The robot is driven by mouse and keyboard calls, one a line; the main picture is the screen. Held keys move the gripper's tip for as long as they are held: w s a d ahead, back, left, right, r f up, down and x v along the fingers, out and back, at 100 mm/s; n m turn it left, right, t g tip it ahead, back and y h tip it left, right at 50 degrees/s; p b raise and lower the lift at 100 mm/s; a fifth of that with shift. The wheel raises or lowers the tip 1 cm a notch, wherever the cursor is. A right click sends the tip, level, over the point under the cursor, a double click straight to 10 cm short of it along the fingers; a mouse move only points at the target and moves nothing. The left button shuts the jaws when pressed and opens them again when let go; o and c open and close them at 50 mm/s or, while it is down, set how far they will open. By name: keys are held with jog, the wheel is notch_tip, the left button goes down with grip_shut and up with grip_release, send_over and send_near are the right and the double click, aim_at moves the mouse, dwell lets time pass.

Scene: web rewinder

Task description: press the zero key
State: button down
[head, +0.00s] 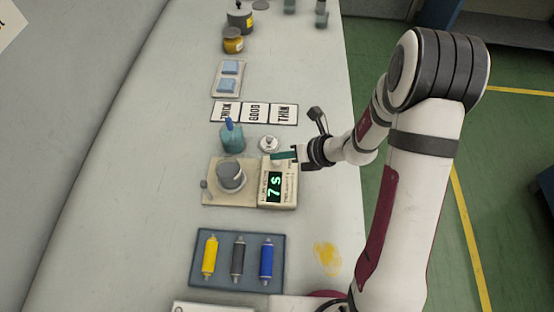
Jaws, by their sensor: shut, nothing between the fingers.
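A beige instrument (278,197) stands on the bench, with a lit green display (274,187) that reads what looks like "7s", turned sideways. Small print beside the display is too small to read. I cannot pick out the zero key; it may be hidden by my gripper or too small to tell. My gripper (278,156) is shut and empty, at the far end of the instrument's display side. Its dark green fingertips point left, over or just above that edge; I cannot tell whether they touch it.
A grey round cup (230,177) sits on the instrument's left plate. A teal bottle (232,139) and a small white round piece (269,144) stand just behind. THICK, GOOD and THIN cards (255,112) lie farther back. A blue tray (198,283) with three coloured rollers lies in front.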

jog(key=shift+f, duration=0.1)
dwell(0.3)
jog(key=shift+f, duration=0.3)
jog(key=shift+f, duration=0.35)
dwell(0.5)
jog(key=shift+r, duration=0.75)
jog(key=shift+r, duration=2.55)
